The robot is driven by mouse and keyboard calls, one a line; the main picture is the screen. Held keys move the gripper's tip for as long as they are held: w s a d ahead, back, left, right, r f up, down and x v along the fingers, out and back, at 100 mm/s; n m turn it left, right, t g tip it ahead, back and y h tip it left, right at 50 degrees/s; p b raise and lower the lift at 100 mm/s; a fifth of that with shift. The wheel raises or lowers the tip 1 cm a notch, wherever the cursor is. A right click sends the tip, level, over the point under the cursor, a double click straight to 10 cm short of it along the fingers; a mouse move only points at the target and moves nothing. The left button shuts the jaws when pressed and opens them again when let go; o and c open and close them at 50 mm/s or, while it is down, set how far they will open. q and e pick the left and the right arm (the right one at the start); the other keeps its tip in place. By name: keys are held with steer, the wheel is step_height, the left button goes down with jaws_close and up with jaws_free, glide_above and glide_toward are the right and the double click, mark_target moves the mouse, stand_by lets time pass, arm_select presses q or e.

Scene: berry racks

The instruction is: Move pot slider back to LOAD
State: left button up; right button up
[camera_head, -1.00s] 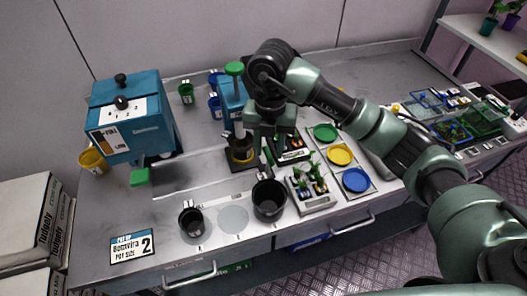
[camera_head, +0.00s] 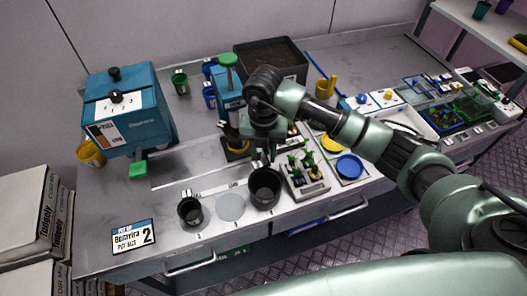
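A dark carriage with a yellow-rimmed cup, seemingly the pot slider (camera_head: 236,154), sits under the green-topped press (camera_head: 228,75), at the right end of a pale track (camera_head: 190,166). The track runs left toward the blue hopper machine (camera_head: 128,110). I cannot read a LOAD mark. My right gripper (camera_head: 261,162) points down just right of the carriage, above and behind a black pot (camera_head: 265,190). The arm and wrist hide part of the press and carriage. I cannot tell whether its fingers are open or touch anything. My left gripper is not in view.
Another black pot (camera_head: 191,212) and a grey disc (camera_head: 230,207) stand along the front edge. A plant tray (camera_head: 309,188) and coloured dishes, such as a blue one (camera_head: 349,166), lie to the right. A dark soil bin (camera_head: 291,72) stands behind my arm.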

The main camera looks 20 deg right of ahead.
jaws_close()
steer(key=shift+w, duration=0.1)
stand_by(1.2)
